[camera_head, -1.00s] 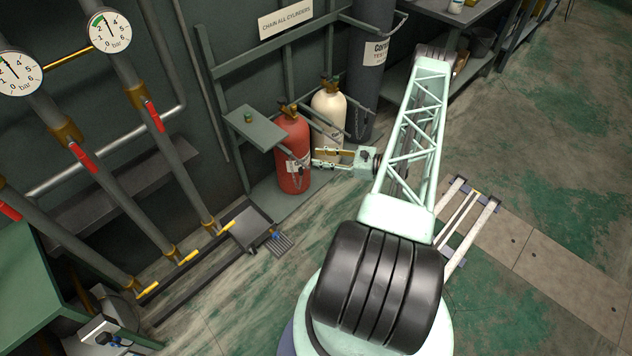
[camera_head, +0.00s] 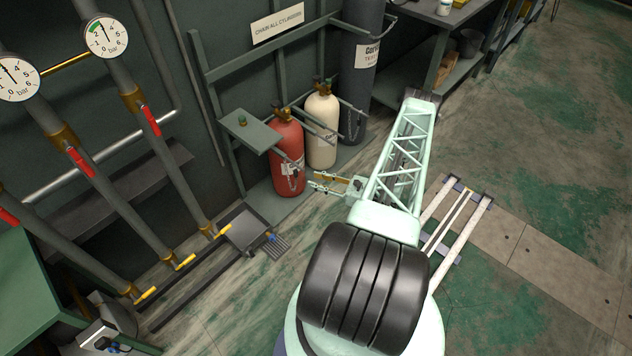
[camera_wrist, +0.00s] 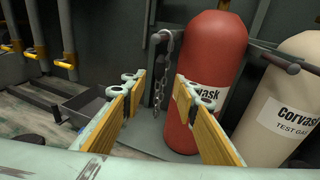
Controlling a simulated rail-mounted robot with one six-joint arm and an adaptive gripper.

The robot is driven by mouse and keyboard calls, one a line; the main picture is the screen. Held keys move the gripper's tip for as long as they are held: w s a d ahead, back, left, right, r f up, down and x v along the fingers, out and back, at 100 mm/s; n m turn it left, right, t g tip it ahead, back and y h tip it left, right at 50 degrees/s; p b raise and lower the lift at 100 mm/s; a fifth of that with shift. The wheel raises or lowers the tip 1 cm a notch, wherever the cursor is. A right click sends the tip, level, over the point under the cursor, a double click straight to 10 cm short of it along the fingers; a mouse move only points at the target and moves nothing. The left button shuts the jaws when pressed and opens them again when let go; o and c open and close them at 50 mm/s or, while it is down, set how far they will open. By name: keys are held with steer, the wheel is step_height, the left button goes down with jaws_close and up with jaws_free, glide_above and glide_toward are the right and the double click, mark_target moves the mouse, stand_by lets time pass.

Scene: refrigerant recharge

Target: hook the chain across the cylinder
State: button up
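The red cylinder (camera_head: 285,158) stands upright against the green rack, and it fills the right of centre in the wrist view (camera_wrist: 213,70). A loose grey chain (camera_wrist: 160,75) hangs down from a short bracket at the cylinder's left in the wrist view. In the head view the chain (camera_head: 292,178) shows before the cylinder's lower front. My gripper (camera_wrist: 160,87) is open, with its yellow-padded fingers apart and nothing held. The chain appears between the fingers in the wrist view, but I cannot tell its depth. In the head view my gripper (camera_head: 318,181) is right of the cylinder's lower part.
A cream cylinder (camera_head: 321,130) and a dark grey cylinder (camera_head: 361,85) stand to the right, with chains beside them. A dark rod (camera_wrist: 280,61) juts out between the red and cream cylinders. A small green shelf (camera_head: 250,132) overhangs at left. Open floor lies right.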

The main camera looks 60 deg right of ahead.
steer(key=shift+w, duration=0.25)
steer(key=shift+w+a+f+b, duration=0.15)
steer(key=shift+w+f+b, duration=0.05)
steer(key=shift+w, duration=1.35)
steer(key=shift+w+a+f+b, duration=0.15)
steer(key=shift+w+f+b, duration=0.1)
steer(key=shift+w, duration=1.35)
steer(key=shift+w+a+f+b, duration=0.15)
steer(key=shift+w+f+b, duration=0.05)
steer(key=shift+w, duration=1.35)
steer(key=c, duration=0.9)
steer(key=shift+o, duration=0.2)
